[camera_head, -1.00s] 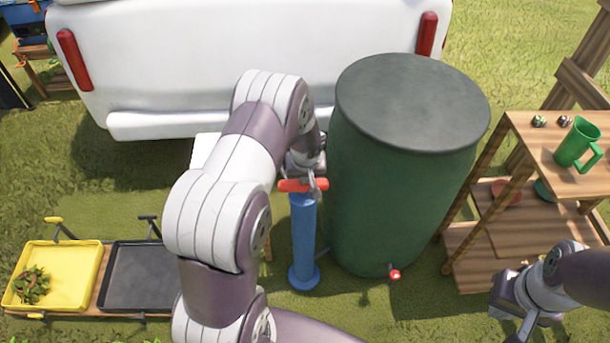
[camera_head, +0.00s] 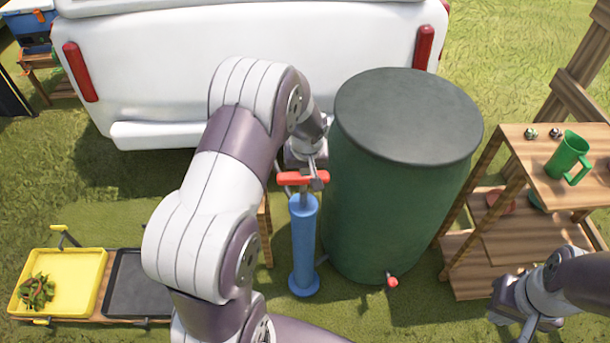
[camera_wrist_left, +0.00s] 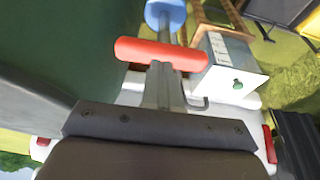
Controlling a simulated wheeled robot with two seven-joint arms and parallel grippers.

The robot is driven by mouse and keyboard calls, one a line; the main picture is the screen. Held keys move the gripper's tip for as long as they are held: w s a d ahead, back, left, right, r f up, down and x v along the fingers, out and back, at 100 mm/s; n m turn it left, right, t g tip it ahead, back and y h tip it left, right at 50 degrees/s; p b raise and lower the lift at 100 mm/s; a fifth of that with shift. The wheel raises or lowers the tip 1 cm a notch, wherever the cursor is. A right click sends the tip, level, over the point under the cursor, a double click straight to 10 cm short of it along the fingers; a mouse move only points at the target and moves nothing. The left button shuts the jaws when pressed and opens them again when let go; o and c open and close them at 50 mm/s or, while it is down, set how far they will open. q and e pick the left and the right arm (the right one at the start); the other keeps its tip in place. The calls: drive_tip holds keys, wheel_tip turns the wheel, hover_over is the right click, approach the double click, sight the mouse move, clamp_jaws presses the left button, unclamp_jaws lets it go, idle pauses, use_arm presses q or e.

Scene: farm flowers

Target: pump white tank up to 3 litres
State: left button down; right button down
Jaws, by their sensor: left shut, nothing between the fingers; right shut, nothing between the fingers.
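The pump has a blue barrel (camera_head: 303,245) upright on the grass and a red crossbar handle (camera_head: 292,178), raised a little above the barrel on its rod. The handle also shows in the left wrist view (camera_wrist_left: 140,50). My left gripper (camera_head: 316,180) is shut at the handle, its fingertips overlapping the bar in view; I cannot tell if they press on it. The white tank (camera_wrist_left: 228,65) shows in the left wrist view with scale marks and a green knob; its level is unreadable. In the head view my left arm hides most of it. My right gripper (camera_head: 525,325) is shut at the lower right.
A large green barrel (camera_head: 400,200) with a dark lid stands close to the right of the pump. A white vehicle (camera_head: 250,60) is behind. A wooden shelf (camera_head: 510,215) with a green jug (camera_head: 567,155) is at right. Yellow (camera_head: 85,265) and black (camera_head: 130,285) trays lie at left.

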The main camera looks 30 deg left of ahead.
use_arm(q)
drive_tip(key=shift+v, duration=1.25)
